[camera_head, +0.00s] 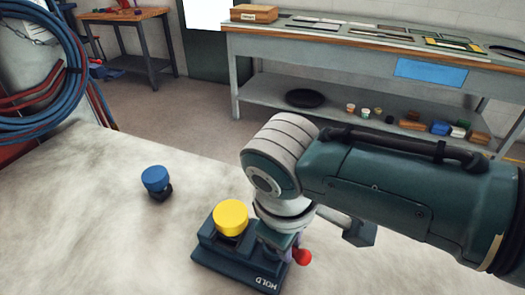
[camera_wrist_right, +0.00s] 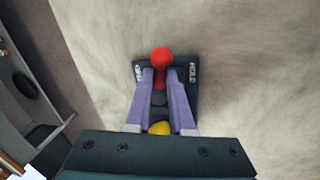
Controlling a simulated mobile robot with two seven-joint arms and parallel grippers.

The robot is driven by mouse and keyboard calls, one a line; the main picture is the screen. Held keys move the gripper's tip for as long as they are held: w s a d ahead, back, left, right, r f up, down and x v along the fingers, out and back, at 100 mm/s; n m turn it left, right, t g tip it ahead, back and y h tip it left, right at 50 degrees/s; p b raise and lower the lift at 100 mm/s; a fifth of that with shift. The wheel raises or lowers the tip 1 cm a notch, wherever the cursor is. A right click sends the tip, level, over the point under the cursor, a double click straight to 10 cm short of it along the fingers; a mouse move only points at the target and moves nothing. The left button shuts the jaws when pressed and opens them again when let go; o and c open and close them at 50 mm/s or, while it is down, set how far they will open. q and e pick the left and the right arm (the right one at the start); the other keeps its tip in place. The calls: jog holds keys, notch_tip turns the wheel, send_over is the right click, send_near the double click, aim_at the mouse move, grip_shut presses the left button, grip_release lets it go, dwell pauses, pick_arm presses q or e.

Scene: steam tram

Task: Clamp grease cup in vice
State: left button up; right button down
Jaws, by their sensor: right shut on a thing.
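The dark blue vice (camera_head: 222,262) with a HOLD label stands on the pale worktop. A round yellow-topped cup (camera_head: 231,215) sits upright in it; its lower part is hidden. The yellow also shows at the bottom of the right wrist view (camera_wrist_right: 160,128). The vice's lever ends in a red knob (camera_head: 302,257), seen in the right wrist view (camera_wrist_right: 161,56) too. My right gripper (camera_wrist_right: 160,76) has its purple fingers on either side of the lever just below the knob, shut on it. My left gripper is not in view.
A blue-capped cup (camera_head: 155,179) with a dark base stands left of the vice. Bare worktop (camera_head: 90,220) lies around both. Blue and red hoses (camera_head: 45,75) hang at the left. A long bench (camera_head: 350,65) with several small items stands behind.

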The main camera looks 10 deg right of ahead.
jog(key=m, duration=0.1)
jog(key=a+m, duration=0.1)
jog(key=m, duration=0.1)
jog(key=shift+s+m, duration=0.2)
jog(key=shift+m, duration=0.1)
jog(key=shift+a+m+g+h+b, duration=0.15)
jog(key=shift+a+m+g+b, duration=0.1)
jog(key=shift+m, duration=0.6)
jog(key=shift+a+m+g+h+b, duration=0.15)
jog(key=shift+a+m+g, duration=0.1)
jog(key=shift+m, duration=0.6)
jog(key=c, duration=0.8)
grip_release()
jog(key=r+p, duration=0.1)
jog(key=r, duration=0.2)
jog(key=a+r+p, duration=0.1)
jog(key=r, duration=0.2)
jog(key=r+p, duration=0.2)
jog(key=r, duration=0.1)
jog(key=shift+s+a+r, duration=0.15)
jog(key=shift+a+r, duration=0.25)
